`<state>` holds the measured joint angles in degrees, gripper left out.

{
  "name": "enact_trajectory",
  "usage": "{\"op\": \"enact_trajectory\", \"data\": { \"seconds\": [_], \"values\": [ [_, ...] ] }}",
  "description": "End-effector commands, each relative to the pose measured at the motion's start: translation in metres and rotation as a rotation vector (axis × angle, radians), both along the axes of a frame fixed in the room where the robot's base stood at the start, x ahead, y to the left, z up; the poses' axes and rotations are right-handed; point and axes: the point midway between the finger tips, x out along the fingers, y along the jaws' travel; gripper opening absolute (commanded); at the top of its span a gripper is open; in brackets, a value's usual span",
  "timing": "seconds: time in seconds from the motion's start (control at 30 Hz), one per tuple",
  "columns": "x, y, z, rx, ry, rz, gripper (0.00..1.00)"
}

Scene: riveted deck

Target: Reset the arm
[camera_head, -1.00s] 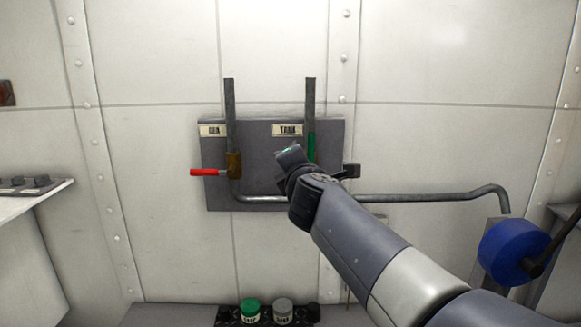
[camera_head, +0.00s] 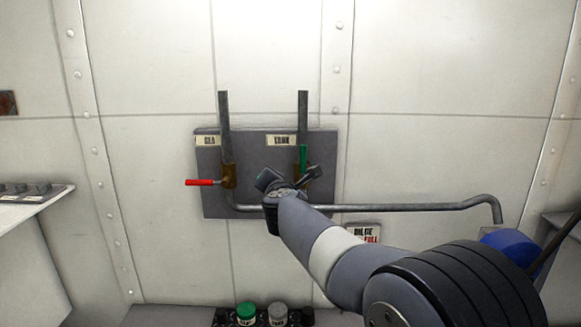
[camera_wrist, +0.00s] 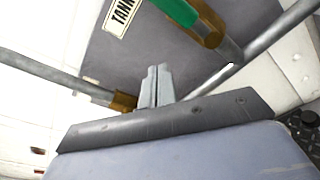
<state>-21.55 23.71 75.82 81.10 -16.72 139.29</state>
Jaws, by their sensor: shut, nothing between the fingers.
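My arm reaches in from the lower right in the head view. My gripper (camera_head: 290,180) is in front of the grey valve panel (camera_head: 262,207), just below the right valve. In the wrist view my gripper (camera_wrist: 158,72) has its two fingers together with nothing between them. The right valve's green handle (camera_head: 303,158) points up along its pipe, under a label that reads TANK in the wrist view (camera_wrist: 121,14). The left valve's red handle (camera_head: 200,182) points left, level, from a brass body (camera_head: 229,176).
A pipe (camera_head: 400,207) runs right from the panel. A green-topped button (camera_head: 246,312) and a grey one (camera_head: 278,313) are below. A sign (camera_head: 366,233) hangs under the pipe. A console (camera_head: 30,205) stands left.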

Motion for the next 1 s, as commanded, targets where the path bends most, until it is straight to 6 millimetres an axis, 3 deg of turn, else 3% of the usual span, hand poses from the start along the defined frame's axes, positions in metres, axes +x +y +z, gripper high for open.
{"op": "enact_trajectory", "data": {
  "seconds": [0.07, 0.4, 1.0],
  "values": [
    [0.003, 0.007, -0.002, -0.058, -0.003, 0.007, 0.0],
    [0.002, 0.005, -0.017, -0.284, -0.003, 0.005, 0.0],
    [0.002, 0.004, -0.021, -0.306, -0.005, 0.005, 0.0]
  ]
}}
